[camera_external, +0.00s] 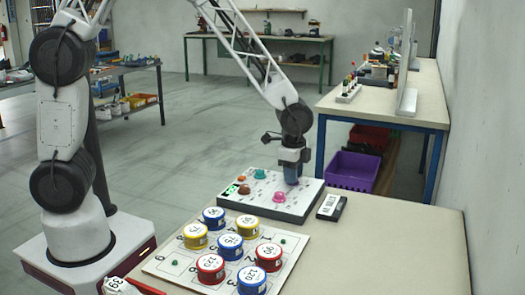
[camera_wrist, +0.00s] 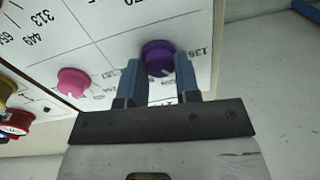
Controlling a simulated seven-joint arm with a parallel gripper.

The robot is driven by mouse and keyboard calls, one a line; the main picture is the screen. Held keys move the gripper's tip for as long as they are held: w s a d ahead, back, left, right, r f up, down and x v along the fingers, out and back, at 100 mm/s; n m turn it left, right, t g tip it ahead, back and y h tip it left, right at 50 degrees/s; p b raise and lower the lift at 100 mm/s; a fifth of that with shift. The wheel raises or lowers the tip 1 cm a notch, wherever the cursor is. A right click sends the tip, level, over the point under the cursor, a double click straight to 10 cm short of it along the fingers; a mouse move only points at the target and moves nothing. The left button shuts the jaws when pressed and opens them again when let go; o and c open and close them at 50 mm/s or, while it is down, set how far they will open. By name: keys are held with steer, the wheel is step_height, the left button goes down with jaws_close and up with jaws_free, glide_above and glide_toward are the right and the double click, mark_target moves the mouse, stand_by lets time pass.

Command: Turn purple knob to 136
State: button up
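The purple knob (camera_wrist: 158,58) sits on a white panel with printed numbers, in the wrist view at upper middle. A printed number that looks like 136 is beside it on the right. My gripper (camera_wrist: 158,80) has its two blue fingers apart, one on each side of the knob's near part; I cannot tell whether they touch it. In the external view my gripper (camera_external: 292,180) points down over the back right of the panel box (camera_external: 290,212) and hides the purple knob there.
A pink knob (camera_wrist: 74,82) is close to the left of my fingers. The box also bears a teal knob (camera_external: 260,174) and a red-brown knob (camera_external: 244,189). A black-and-white device (camera_external: 331,207) lies right of the box. Several colored round cans stand on a board in front.

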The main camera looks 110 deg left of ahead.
steer(key=c, duration=0.4)
steer(key=shift+o, duration=0.2)
steer(key=shift+n, duration=3.5)
steer(key=shift+w, duration=0.1)
steer(key=o, duration=0.9)
steer(key=shift+o, duration=0.2)
steer(key=shift+r, duration=0.1)
steer(key=shift+d+r, duration=0.1)
steer(key=shift+r, duration=3.75)
